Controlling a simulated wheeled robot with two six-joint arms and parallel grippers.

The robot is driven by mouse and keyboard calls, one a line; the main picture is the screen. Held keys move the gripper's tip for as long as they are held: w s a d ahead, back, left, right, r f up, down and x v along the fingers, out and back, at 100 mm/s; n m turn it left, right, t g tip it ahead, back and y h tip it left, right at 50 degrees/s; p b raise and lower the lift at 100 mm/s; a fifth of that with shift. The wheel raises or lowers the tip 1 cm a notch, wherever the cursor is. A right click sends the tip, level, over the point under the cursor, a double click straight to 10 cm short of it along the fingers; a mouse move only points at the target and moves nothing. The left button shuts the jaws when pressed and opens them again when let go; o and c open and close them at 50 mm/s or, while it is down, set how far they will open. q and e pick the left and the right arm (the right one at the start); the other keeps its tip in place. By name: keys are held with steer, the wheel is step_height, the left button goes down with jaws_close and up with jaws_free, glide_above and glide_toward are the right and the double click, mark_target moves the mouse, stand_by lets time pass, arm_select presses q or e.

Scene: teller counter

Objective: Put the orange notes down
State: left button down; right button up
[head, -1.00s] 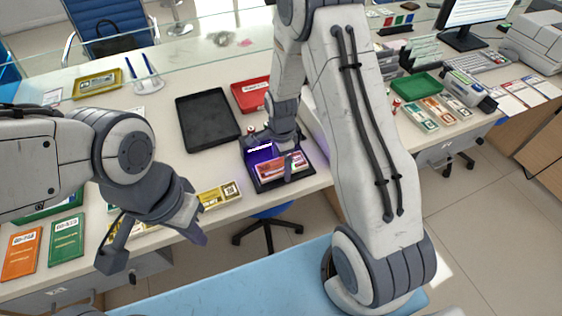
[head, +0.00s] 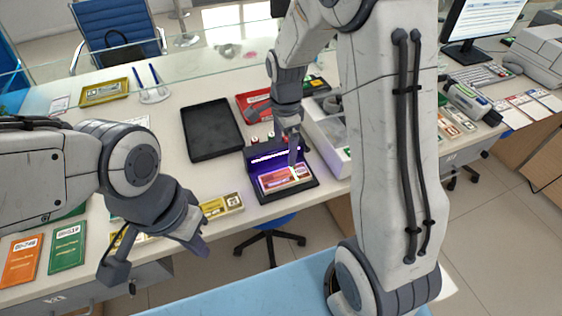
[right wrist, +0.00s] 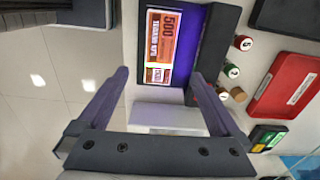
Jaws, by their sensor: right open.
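The orange notes (head: 284,177) lie flat on the bed of a dark note checker (head: 312,184) with a glowing purple light. In the right wrist view the top note (right wrist: 160,42) reads 500, and a small green-white light spot falls near its end. My right gripper (head: 292,158) hangs over the checker; its open fingers (right wrist: 160,76) are empty, with the notes beyond their tips and apart from them. My left gripper (head: 155,255) is open and empty over the counter's front edge, away from the notes.
A black tray (head: 211,130) stands left of the checker, and a red tray (head: 248,100) behind it. A white divided box (head: 326,128) stands right. Stamps (right wrist: 233,71) sit beside the checker. Yellow notes (head: 222,205) lie left, with green and orange bundles (head: 67,246) further left.

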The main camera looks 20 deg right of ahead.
steer(key=s+a+r+n, duration=0.7)
steer(key=s+a+n, duration=0.4)
steer(key=n, duration=0.1)
steer(key=s+a+r+n+y, duration=0.1)
steer(key=s+a+n, duration=0.2)
steer(key=s+n, duration=0.9)
steer(key=shift+s+r+n, duration=0.25)
steer(key=shift+s+n, duration=0.1)
steer(key=shift+n, duration=0.05)
steer(key=shift+d, duration=0.1)
stand_by(1.3)
